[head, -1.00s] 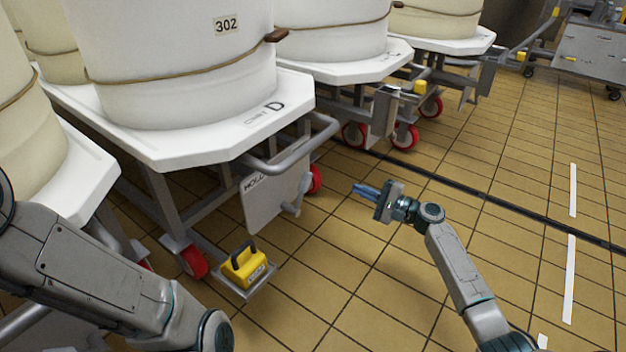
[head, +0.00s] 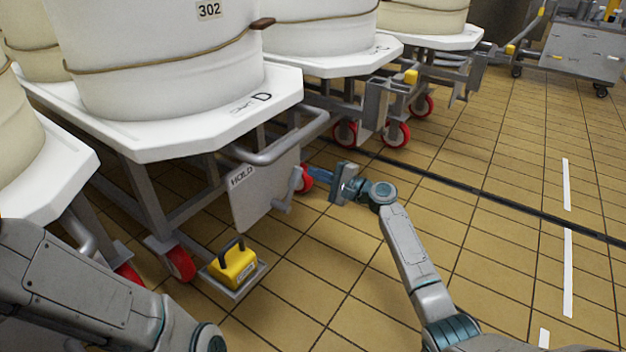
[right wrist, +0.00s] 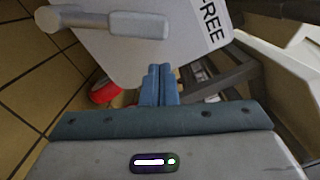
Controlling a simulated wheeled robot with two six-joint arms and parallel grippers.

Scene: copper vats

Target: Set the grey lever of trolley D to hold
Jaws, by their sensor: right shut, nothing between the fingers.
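Trolley D (head: 200,130) is a white-topped trolley marked "D" that carries a large white vat. A grey plate (head: 255,195) marked HOLD hangs under its front handle bar. The plate also shows in the right wrist view (right wrist: 190,60) with "FREE" lettering partly in sight. The grey lever (head: 284,200) sits at the plate's right side, and lies across the top in the right wrist view (right wrist: 105,22). My right gripper (head: 312,172) is shut and empty, close to the lever's right; its fingers (right wrist: 160,72) appear apart from it. My left gripper is out of view.
A yellow block with a black handle (head: 234,266) sits on a low bracket of the trolley. Red wheels (head: 180,264) stand beneath. Other vat trolleys (head: 330,62) stand behind and to the left. The tiled floor (head: 480,260) at the right is clear.

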